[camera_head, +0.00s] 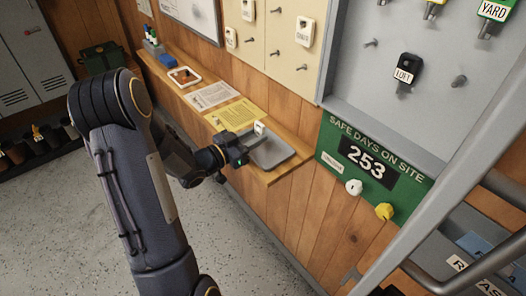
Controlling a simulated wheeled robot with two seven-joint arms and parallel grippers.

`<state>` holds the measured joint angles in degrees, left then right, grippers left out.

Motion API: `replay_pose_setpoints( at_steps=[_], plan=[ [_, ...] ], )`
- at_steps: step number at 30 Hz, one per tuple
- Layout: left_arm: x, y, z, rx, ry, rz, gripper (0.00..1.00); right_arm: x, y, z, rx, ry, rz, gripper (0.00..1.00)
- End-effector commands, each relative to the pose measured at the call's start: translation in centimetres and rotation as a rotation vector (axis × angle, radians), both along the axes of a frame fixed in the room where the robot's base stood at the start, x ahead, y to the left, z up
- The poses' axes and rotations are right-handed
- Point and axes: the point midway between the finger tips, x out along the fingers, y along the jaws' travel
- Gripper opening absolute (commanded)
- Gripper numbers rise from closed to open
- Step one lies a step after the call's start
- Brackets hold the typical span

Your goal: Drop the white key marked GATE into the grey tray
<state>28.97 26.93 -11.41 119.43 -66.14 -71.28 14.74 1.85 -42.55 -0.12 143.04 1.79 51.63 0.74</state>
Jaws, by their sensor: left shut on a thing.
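My left arm comes in from the left, and its gripper (241,147) is at the wooden shelf, at the near left side of the grey tray (273,153). The gripper is shut on a small white key tag (259,128), which stands out past the fingertips. The tag appears over the tray's far left edge; I cannot tell how high above it. Its marking is too small to read. The visible part of the tray is empty; the gripper covers its left part. My right gripper is not in view.
A yellow sheet (233,115), a white sheet (211,95) and a small white-rimmed tray (184,77) lie along the shelf (283,171). White-tagged keys hang on the cream board (277,60) above. A grey key cabinet (425,90) and a green sign (372,160) are at right.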

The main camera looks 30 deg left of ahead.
Motion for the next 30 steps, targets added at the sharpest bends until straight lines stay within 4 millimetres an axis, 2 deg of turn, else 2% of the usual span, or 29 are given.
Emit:
replay_pose_setpoints(
  at_steps=[2,3,9,19,30],
  plan=[
    [0.0,0.0,0.1,0.000,0.000,0.000,0.15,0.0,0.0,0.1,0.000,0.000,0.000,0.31],
    [0.0,0.0,0.1,0.000,0.000,0.000,0.34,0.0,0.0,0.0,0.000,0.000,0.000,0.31],
    [0.0,0.0,0.1,0.000,0.000,0.000,0.57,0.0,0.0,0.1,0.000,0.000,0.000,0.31],
    [-0.6,0.3,0.0,0.001,0.000,0.002,0.57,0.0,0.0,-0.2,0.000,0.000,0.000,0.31],
    [-6.0,2.5,0.0,0.002,-0.001,0.004,0.57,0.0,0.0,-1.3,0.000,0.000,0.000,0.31]
  ],
)
